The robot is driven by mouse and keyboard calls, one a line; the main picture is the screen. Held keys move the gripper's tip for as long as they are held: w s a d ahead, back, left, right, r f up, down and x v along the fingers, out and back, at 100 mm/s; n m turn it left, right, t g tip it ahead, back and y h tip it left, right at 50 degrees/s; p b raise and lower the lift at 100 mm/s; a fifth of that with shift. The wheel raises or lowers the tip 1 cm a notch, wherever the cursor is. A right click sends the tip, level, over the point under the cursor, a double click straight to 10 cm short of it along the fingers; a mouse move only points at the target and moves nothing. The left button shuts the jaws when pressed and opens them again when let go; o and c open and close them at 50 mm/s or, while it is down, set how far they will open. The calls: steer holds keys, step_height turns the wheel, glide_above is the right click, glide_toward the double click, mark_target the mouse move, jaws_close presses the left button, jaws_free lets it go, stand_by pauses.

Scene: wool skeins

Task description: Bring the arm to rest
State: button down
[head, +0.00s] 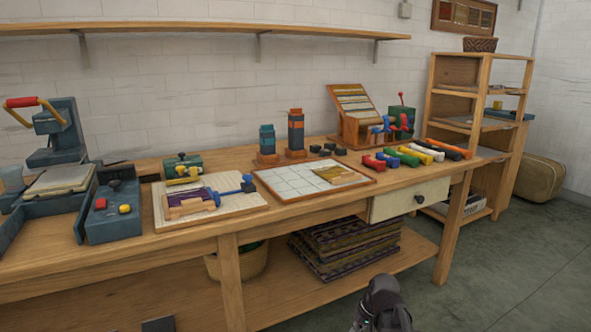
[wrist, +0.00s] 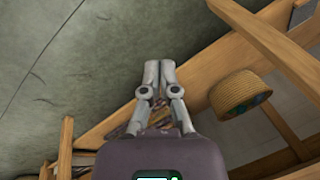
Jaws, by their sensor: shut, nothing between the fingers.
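My gripper (wrist: 159,72) shows in the wrist view with its two grey fingers together and nothing between them. It points over the grey floor, near the wooden lower frame of the workbench. In the head view a dark part of my arm (head: 382,305) shows at the bottom, in front of the bench and below its top; the fingers are not visible there. The workbench (head: 215,228) stands in front of me, with its top clear of my arm.
A woven basket (head: 240,262) and a stack of patterned textiles (head: 345,245) sit on the bench's lower shelf. The basket also shows in the wrist view (wrist: 240,92). Tools and coloured skeins (head: 420,153) lie on top. Open floor (head: 500,270) lies at right.

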steer(key=s+n+g+h+p, duration=0.1)
steer(key=s+h, duration=0.2)
steer(key=s, duration=0.6)
step_height(320, 180, up, 38)
steer(key=p, duration=3.7)
steer(key=shift+w+f, duration=0.2)
steer(key=shift+w, duration=0.15)
